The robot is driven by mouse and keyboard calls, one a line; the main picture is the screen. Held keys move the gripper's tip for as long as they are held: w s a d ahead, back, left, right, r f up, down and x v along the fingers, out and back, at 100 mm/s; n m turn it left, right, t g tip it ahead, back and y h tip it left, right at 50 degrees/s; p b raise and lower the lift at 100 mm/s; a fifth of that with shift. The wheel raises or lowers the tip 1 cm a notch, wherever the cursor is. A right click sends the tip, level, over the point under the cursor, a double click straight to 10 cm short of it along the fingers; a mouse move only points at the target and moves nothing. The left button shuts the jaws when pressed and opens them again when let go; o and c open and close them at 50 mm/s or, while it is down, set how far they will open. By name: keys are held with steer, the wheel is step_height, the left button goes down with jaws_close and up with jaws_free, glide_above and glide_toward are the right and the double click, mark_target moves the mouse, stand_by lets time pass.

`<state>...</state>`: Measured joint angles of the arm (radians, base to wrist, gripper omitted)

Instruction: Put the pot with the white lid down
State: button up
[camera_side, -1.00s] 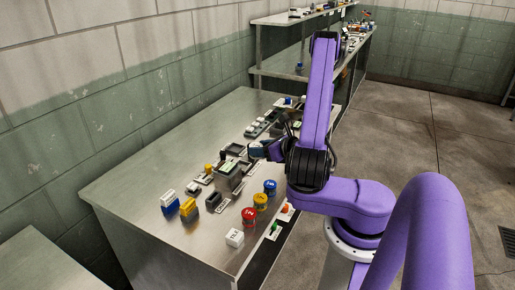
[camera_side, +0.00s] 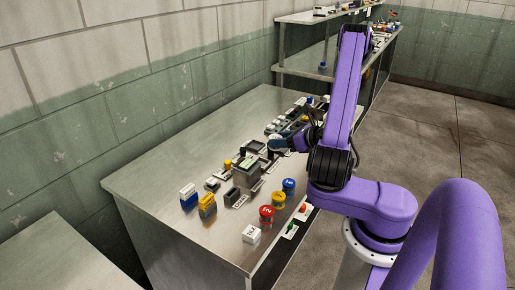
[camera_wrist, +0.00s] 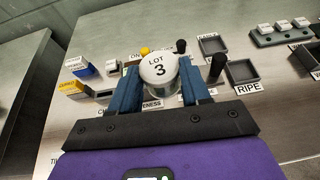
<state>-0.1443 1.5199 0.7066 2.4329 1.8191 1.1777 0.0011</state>
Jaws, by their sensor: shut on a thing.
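The pot with the white lid (camera_wrist: 158,69), marked "LOT 3", is held between the two blue fingers of my gripper (camera_wrist: 158,88) in the wrist view. The fingers stand on either side of it, and its lid faces the camera. Its underside is hidden, so I cannot tell whether it touches anything below. In the side view my gripper (camera_side: 284,145) is over the far right part of the steel table, beyond the grey box-shaped device. The pot cannot be made out there.
The grey device (camera_side: 247,173) stands mid-table. An empty tray marked "RIPE" (camera_wrist: 243,73) lies right of the gripper.

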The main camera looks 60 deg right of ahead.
steer(key=w+d+f+n+y, duration=0.2)
steer(key=w+d+f, duration=0.1)
steer(key=w+d, duration=0.2)
steer(key=w+d+f+n+g+y, duration=0.1)
steer(key=w+d+f+n+y, duration=0.1)
steer(key=w+d, duration=0.3)
steer(key=w+d+f+n+y, duration=0.3)
steer(key=w+d+f+y, duration=0.1)
steer(key=w, duration=0.3)
steer(key=shift+d+f+g, duration=0.4)
steer(key=shift+d+f, duration=0.05)
steer(key=shift+d, duration=0.35)
steer(key=shift+w+d+f, duration=0.15)
steer(key=shift+w+f, duration=0.05)
steer(key=shift+f, duration=1.7)
steer(key=shift+f, duration=0.1)
steer(key=o, duration=1)
steer(key=shift+o, duration=0.2)
